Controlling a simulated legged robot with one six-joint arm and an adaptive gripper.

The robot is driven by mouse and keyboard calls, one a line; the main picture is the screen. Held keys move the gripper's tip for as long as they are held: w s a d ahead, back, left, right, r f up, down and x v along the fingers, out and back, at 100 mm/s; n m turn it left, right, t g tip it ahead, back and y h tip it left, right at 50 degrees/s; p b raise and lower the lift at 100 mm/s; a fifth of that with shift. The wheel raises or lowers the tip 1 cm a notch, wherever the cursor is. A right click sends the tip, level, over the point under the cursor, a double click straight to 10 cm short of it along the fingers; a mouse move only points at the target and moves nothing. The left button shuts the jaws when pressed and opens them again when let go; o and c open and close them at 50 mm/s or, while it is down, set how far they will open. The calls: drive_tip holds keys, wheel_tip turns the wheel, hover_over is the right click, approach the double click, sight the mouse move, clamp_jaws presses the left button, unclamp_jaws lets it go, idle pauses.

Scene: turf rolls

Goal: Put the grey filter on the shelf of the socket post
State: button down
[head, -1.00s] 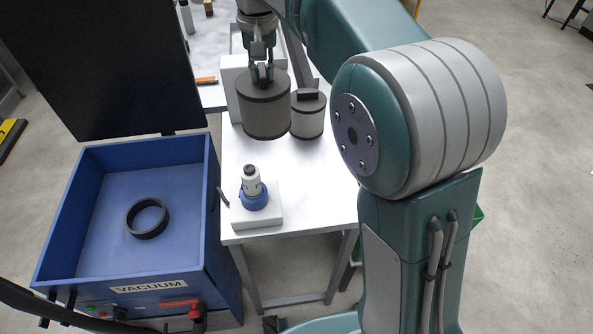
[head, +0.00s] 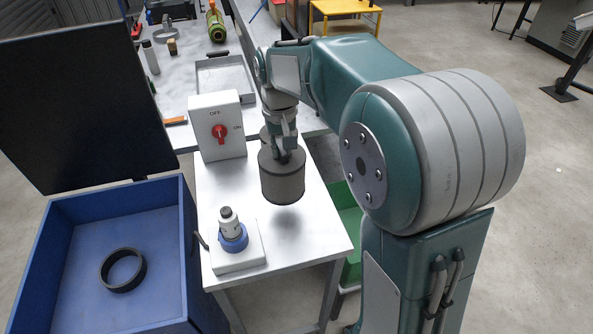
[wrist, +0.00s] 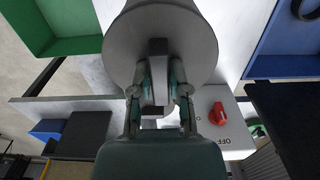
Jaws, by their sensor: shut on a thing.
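The grey filter (head: 282,182), a cylinder with dark rims, hangs upright from my gripper (head: 284,150) above the white table (head: 312,228). In the wrist view my gripper (wrist: 158,88) is shut on the handle on the top of the filter (wrist: 190,42). A second grey cylinder (head: 266,137) stands mostly hidden behind my gripper. I cannot pick out a socket post with a shelf in these views.
A switch box (head: 217,150) with a red knob stands left of the filter. A white block (head: 240,258) with a blue-collared fitting (head: 232,230) is at the table's front. A blue bin (head: 85,235) holds a dark ring (head: 122,270). A green bin (head: 348,222) sits at right.

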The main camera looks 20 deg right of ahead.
sight(293, 156)
drive_tip(key=d+f, duration=0.2)
drive_tip(key=f, duration=0.1)
drive_tip(key=shift+s+d, duration=0.15)
drive_tip(key=shift+s, duration=0.15)
drive_tip(key=shift+d+f, duration=0.2)
drive_tip(key=shift+f, duration=0.8)
drive_tip(key=shift+d+f, duration=0.15)
drive_tip(key=shift+f, duration=0.8)
drive_tip(key=c, duration=0.6)
unclamp_jaws()
drive_tip(key=shift+f, duration=0.1)
